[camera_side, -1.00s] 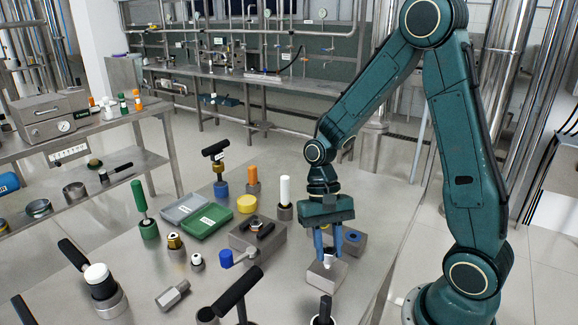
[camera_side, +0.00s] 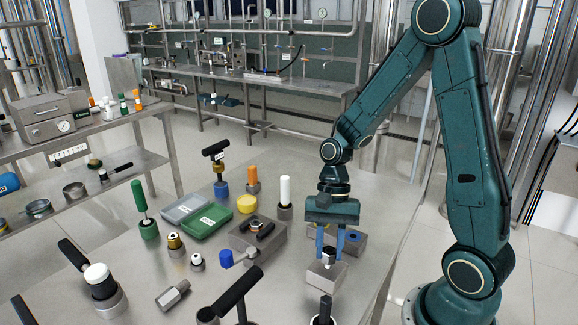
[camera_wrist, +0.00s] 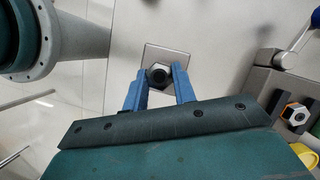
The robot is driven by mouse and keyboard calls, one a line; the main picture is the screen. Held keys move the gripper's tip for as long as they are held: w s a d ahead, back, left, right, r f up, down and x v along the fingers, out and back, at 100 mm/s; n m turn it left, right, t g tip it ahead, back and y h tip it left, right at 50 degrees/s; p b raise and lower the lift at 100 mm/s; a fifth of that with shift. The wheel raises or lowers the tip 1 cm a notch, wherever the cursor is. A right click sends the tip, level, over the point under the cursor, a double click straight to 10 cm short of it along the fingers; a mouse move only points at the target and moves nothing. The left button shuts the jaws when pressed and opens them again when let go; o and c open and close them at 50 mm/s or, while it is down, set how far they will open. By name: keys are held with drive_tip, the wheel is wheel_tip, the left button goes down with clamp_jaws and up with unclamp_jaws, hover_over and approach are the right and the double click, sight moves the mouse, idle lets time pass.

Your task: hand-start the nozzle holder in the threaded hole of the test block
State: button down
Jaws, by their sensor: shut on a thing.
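The nozzle holder (camera_side: 328,256) is a small silvery hex part with a dark top. It stands upright between the blue fingers of my gripper (camera_side: 330,257), which is shut on it. The grey test block (camera_side: 325,276) is directly under it, near the right front of the table. In the wrist view, the hex nozzle holder (camera_wrist: 159,74) with its dark round centre sits between my fingertips (camera_wrist: 161,80), over the square top of the test block (camera_wrist: 174,55). The threaded hole is hidden behind the holder, so I cannot tell how deep it sits.
A grey block with a blue ring (camera_side: 353,238) stands close behind my gripper. A larger grey fixture (camera_side: 270,247) with black handles is to the left. A black-handled tool (camera_side: 237,291) and another dark upright piece (camera_side: 324,308) stand in front. The table right of the test block is clear.

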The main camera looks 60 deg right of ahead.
drive_tip(key=shift+s+r+m+t+y, duration=0.1)
drive_tip(key=shift+m+t+y, duration=0.35)
drive_tip(key=shift+m, duration=1.25)
drive_tip(key=c, duration=1.1)
unclamp_jaws()
drive_tip(key=shift+t+h, duration=0.25)
drive_tip(key=shift+o, duration=0.2)
drive_tip(key=v, duration=1.3)
drive_tip(key=shift+d+r, duration=0.2)
drive_tip(key=shift+r, duration=0.15)
drive_tip(key=shift+r, duration=0.1)
drive_tip(key=shift+r, duration=1.9)
drive_tip(key=shift+a, duration=0.1)
